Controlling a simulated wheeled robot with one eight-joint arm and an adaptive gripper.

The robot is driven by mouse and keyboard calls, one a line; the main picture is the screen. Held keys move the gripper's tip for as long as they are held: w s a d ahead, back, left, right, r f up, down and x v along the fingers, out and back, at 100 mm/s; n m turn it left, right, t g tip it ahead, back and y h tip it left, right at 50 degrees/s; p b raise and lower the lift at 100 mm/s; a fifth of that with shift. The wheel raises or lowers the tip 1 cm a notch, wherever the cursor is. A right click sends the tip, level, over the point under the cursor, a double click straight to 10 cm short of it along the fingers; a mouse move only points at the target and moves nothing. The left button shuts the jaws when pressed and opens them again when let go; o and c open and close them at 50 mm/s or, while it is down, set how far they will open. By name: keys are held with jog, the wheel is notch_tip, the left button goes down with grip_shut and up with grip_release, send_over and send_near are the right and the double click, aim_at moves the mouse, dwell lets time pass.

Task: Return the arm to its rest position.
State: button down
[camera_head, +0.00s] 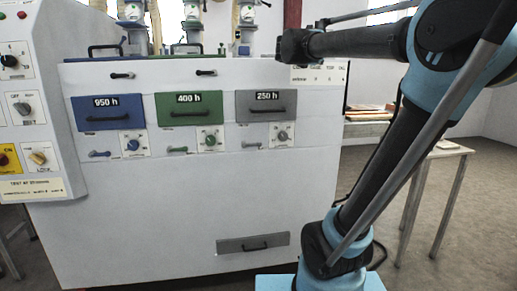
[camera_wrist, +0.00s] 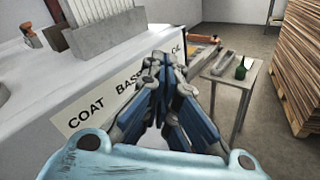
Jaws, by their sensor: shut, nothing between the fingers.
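My arm (camera_head: 388,165) rises from the lower right in the head view, bends at the top right and reaches left. Its outer end lies level in front of the machine's upper edge. My gripper (camera_wrist: 160,62) is shut and empty in the wrist view, its dark fingers meeting at the tips. It points over a white surface with a label reading "COAT BASE" (camera_wrist: 100,112). In the head view I cannot make out the gripper's fingers clearly.
The white machine (camera_head: 150,215) has blue, green and grey drawers, with a control panel (camera_head: 25,100) at left. A side table (camera_wrist: 226,78) holds a green item (camera_wrist: 241,70). Stacked boards (camera_wrist: 296,75) stand at right. Grey blocks (camera_wrist: 104,34) sit on the white top.

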jog(key=s+d+f+m+g+y, duration=0.1)
jog(key=s+d+f+m+g, duration=0.1)
jog(key=s+f+m, duration=0.5)
jog(key=s+d+f+m+g+y, duration=0.1)
jog(key=s+f+g, duration=0.25)
jog(key=f, duration=0.75)
jog(key=s+d+f+m+g+y, duration=0.1)
jog(key=s+d+f+m+g, duration=0.1)
jog(key=s+f+m, duration=0.55)
jog(key=s+a+f+m+g+y, duration=0.2)
jog(key=s+a+f+m+y, duration=0.2)
jog(key=s+f, duration=0.4)
jog(key=s+a+f+m+g+y, duration=0.1)
jog(key=s+a+f+m+y, duration=0.2)
jog(key=f, duration=1.3)
jog(key=s+a+m, duration=0.1)
jog(key=s+a, duration=0.2)
jog(key=s, duration=0.2)
jog(key=shift+s+a+f+g+y, duration=0.15)
jog(key=shift+s+f+g+y, duration=0.1)
jog(key=shift+g+y, duration=0.15)
jog(key=shift+a, duration=0.1)
